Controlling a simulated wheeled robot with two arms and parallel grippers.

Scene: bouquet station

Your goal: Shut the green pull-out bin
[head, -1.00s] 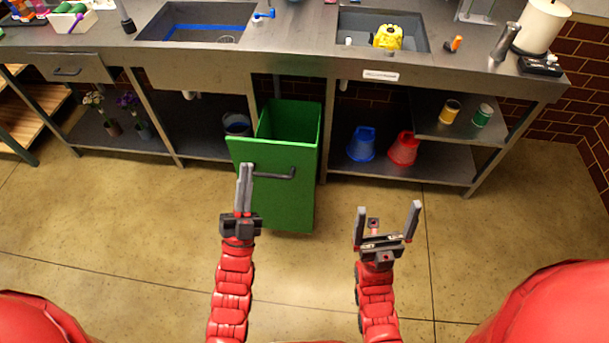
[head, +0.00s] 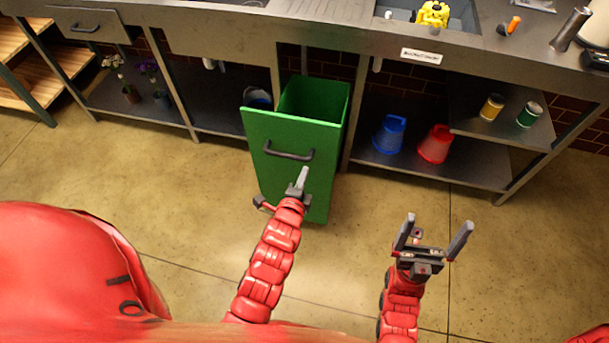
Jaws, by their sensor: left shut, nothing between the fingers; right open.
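The green pull-out bin (head: 270,175) stands pulled out from under the counter, its open top showing behind the front panel. A dark bar handle (head: 289,153) is on the upper part of that panel. My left gripper (head: 303,177) is shut and empty, with its fingertips in front of the panel just below the handle. I cannot tell whether it touches the panel. My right gripper (head: 432,237) is open and empty over the floor, right of the bin.
A blue bucket (head: 389,135) and a red bucket (head: 435,144) sit on the lower shelf right of the bin. Yellow (head: 492,107) and green (head: 529,115) cans stand on a higher shelf. Counter legs flank the bin. The floor in front is clear.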

